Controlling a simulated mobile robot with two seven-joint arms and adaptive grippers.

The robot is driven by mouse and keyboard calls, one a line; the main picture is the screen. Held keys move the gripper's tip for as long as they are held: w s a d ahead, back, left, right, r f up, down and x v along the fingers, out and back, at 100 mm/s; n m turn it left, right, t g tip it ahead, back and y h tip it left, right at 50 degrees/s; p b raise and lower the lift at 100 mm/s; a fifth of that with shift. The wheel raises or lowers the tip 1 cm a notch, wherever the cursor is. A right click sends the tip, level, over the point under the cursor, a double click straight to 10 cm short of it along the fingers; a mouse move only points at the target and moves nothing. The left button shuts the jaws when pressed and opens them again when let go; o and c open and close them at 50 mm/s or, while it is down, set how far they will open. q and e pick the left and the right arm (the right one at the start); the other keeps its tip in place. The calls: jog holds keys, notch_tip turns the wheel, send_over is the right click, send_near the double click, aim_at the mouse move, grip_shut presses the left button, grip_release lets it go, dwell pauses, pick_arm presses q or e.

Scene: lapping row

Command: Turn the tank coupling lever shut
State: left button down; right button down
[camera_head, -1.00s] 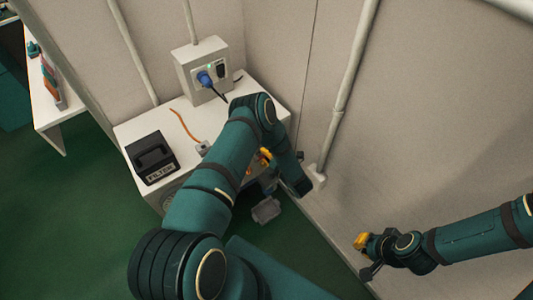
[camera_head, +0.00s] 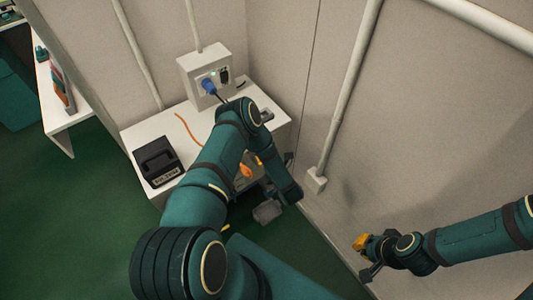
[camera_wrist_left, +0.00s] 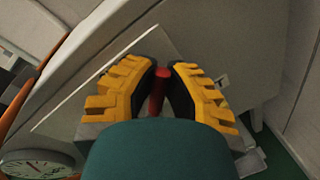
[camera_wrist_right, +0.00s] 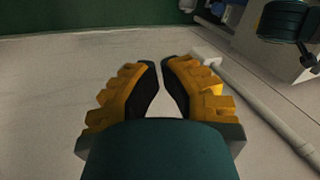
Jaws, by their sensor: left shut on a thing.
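The red lever (camera_wrist_left: 158,92) shows in the left wrist view, upright between the yellow fingers of my left gripper (camera_wrist_left: 163,80). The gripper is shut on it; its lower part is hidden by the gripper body. The lever's full angle and the coupling itself cannot be made out. In the head view my left arm covers most of this spot, with only bits of orange showing. My right gripper (camera_wrist_right: 161,68) is empty, its fingertips nearly together. In the head view it hangs (camera_head: 364,257) near the wall at lower right, away from the cabinet.
A white cabinet (camera_head: 139,130) stands in the corner, with a black box (camera_head: 158,160) on top. A round gauge (camera_wrist_left: 38,164) and orange hoses are beside my left gripper. Green floor lies clear at left.

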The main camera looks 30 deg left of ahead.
pick_arm(q)
jog(key=shift+s+a+r+n+t+p, duration=0.1)
jog(key=shift+s+r+n+t+p, duration=0.25)
jog(key=shift+n, duration=0.45)
jog(key=shift+s+a+r+n+p, duration=0.2)
jog(key=shift+s+n+p, duration=0.1)
jog(key=shift+n+p, duration=0.45)
jog(key=n+p, duration=0.2)
jog(key=p, duration=0.1)
jog(key=s+n+t+p, duration=0.1)
jog(key=shift+s+a+r+n+y, duration=0.1)
jog(key=shift+a+r+n+y, duration=0.15)
jog(key=shift+y, duration=0.15)
jog(key=shift+s+f+n+p, duration=0.15)
jog(key=shift+s+n+p, duration=0.1)
jog(key=shift+n+p, duration=0.6)
jog(key=c, duration=1)
grip_release()
